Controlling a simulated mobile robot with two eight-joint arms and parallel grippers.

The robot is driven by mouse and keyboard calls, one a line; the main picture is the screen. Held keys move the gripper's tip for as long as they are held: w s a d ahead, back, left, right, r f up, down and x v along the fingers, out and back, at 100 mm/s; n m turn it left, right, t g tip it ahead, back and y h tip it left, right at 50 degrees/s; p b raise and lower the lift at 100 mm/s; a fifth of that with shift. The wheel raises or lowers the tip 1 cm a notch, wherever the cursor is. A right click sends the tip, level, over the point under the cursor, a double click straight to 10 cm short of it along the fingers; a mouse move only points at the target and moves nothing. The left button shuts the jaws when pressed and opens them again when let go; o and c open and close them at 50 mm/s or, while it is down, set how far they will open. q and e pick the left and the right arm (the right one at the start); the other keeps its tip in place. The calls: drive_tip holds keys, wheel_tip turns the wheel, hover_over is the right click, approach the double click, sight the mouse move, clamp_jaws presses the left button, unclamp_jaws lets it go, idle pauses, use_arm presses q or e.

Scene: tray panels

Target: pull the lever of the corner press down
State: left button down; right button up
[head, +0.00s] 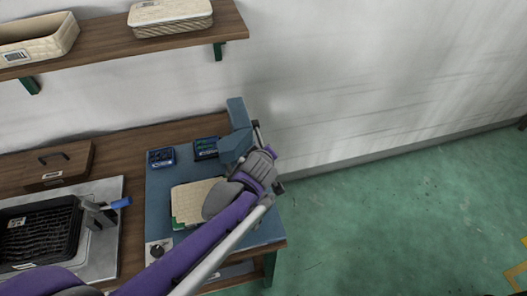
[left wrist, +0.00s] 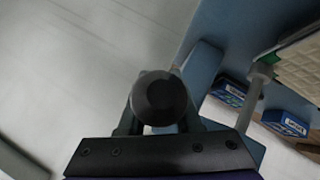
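The corner press (head: 236,113) is a blue-grey column with a head, at the back right of a blue board. The purple left arm reaches across the board to it. My left gripper (head: 262,152) is at the right side of the press head, partly hidden by its own wrist. In the left wrist view, a round black knob (left wrist: 160,97), apparently the lever's, sits between the two dark fingers of the left gripper. The knob covers part of the fingers, so I cannot tell whether they grip it. A pale woven panel (head: 190,197) with a green corner lies beside the press, partly behind my arm. My right gripper is out of view.
A black tray (head: 40,235) in a grey fixture (head: 106,245) with a blue-handled clamp is at the left. A shelf (head: 110,42) with woven trays hangs above. Open green floor lies right.

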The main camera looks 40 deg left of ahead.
use_arm(q)
drive_tip(key=shift+c, duration=2.4)
unclamp_jaws()
drive_tip(key=shift+w+d, duration=0.15)
drive_tip(key=shift+w, duration=0.15)
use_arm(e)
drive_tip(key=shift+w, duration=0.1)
